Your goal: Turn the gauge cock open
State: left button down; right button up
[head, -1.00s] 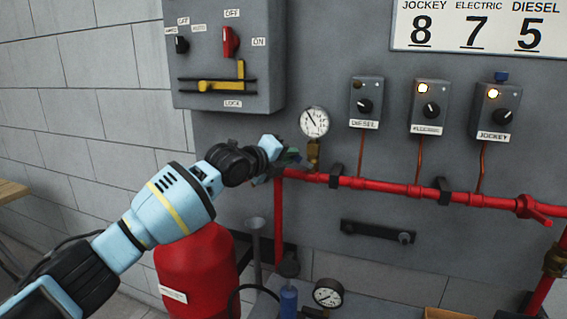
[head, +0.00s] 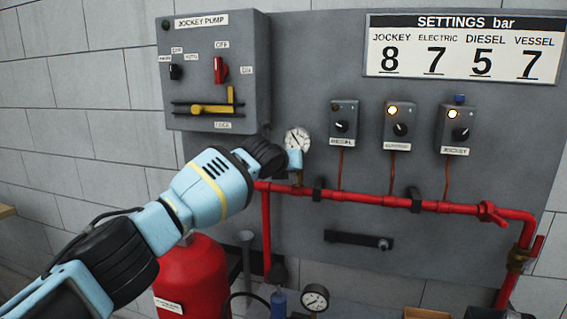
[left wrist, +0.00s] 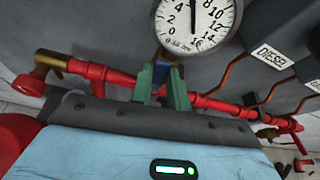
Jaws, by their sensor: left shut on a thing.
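The round white pressure gauge (head: 297,138) stands above the red pipe (head: 345,197) in the head view. Its dial fills the top of the left wrist view (left wrist: 197,18), with the black needle pointing steeply down. The brass gauge cock below the dial is mostly hidden behind my left wrist and fingers. My left gripper (left wrist: 163,87), with green fingertips, is at the cock just under the dial, shut on what appears to be its handle. How far the handle is turned cannot be told. My right gripper is not in view.
A grey jockey pump box (head: 217,75) with a yellow lever is above left of my arm. Three small switch boxes, including the diesel one (head: 343,118), are right of the gauge. A red vessel (head: 190,275) and a lower gauge (head: 315,298) are below.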

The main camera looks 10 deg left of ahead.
pick_arm(q)
jog(key=shift+d+r+m+y, duration=0.1)
jog(key=shift+d+m+y, duration=0.4)
jog(key=shift+d+m, duration=0.1)
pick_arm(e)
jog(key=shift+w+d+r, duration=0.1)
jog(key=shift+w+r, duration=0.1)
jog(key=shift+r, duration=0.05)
pick_arm(q)
jog(key=c, duration=1.3)
grip_release()
jog(key=shift+c, duration=0.2)
jog(key=shift+s, duration=0.1)
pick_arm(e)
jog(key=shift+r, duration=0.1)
